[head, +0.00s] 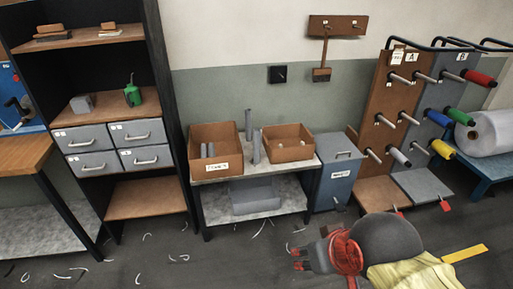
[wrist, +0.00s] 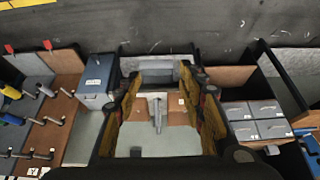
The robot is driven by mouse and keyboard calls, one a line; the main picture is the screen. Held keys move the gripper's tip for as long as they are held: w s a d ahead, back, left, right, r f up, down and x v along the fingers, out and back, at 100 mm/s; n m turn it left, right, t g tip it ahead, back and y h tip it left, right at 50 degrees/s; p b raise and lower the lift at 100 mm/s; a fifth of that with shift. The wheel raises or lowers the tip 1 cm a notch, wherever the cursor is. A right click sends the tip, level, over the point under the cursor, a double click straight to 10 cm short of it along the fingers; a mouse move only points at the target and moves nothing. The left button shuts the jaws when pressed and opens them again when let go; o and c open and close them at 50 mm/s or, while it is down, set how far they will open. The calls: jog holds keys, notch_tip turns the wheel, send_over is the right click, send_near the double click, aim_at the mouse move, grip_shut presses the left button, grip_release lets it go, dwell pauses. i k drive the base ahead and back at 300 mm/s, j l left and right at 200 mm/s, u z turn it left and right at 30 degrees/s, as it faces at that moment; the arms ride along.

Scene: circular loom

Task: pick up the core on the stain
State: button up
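Two tall grey cores stand between two brown boxes on the table (head: 210,175) in the head view: a rear core (head: 248,122) and a front core (head: 256,148). A grey core also shows in the wrist view (wrist: 158,118), between my fingers in the picture. I cannot make out a stain or tell which core stands on it. The left box (head: 225,168) holds shorter grey cores (head: 207,150). My gripper (head: 298,258) is in front of the table, lower right, apart from the cores. In the wrist view its fingers (wrist: 163,95) are spread with nothing held.
The right box (head: 290,154) holds small pale pieces. A blue-grey bin (head: 337,180) stands right of the table, beside a peg rack (head: 384,115) with coloured spools. A shelf with drawers (head: 142,133) stands left. The floor in front is open, with scattered pale scraps.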

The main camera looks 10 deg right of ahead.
aim_at(256, 130)
jog(key=i+l, duration=0.2)
jog(key=i, duration=0.25)
jog(key=i+l, duration=0.25)
jog(key=i, duration=0.25)
jog(key=i+l, duration=0.2)
jog(key=i, duration=0.25)
jog(key=i+l, duration=0.25)
jog(key=i, duration=0.2)
jog(key=i+l, duration=0.2)
jog(key=i, duration=0.3)
jog(key=u, duration=0.05)
